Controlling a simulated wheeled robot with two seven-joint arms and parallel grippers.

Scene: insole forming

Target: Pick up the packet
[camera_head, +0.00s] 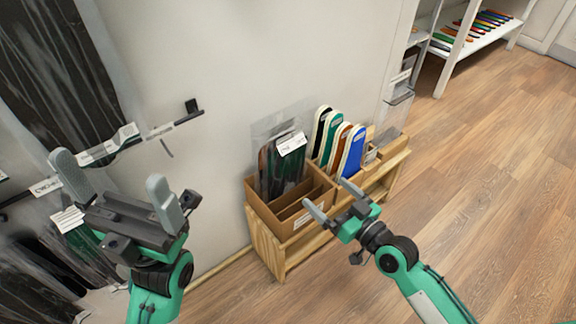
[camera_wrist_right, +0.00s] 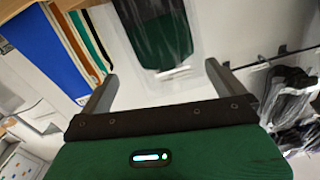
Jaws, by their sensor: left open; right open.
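The packet (camera_head: 282,162) is a clear bag with dark insoles inside and a white label. It stands upright in the left part of a cardboard box in the head view. It also shows in the right wrist view (camera_wrist_right: 158,35), ahead of the fingers. My right gripper (camera_head: 333,198) is open and empty, in front of and to the right of the packet, apart from it. Its fingers show in the right wrist view (camera_wrist_right: 158,92). My left gripper (camera_head: 110,180) is open and empty at the left, well away from the packet.
The cardboard box (camera_head: 283,226) has dividers and sits on a low wooden bench (camera_head: 268,250) against the wall. Several coloured insoles (camera_head: 350,152) stand to the packet's right. Clear bags (camera_head: 60,60) hang from a rail at left. The floor at right is clear.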

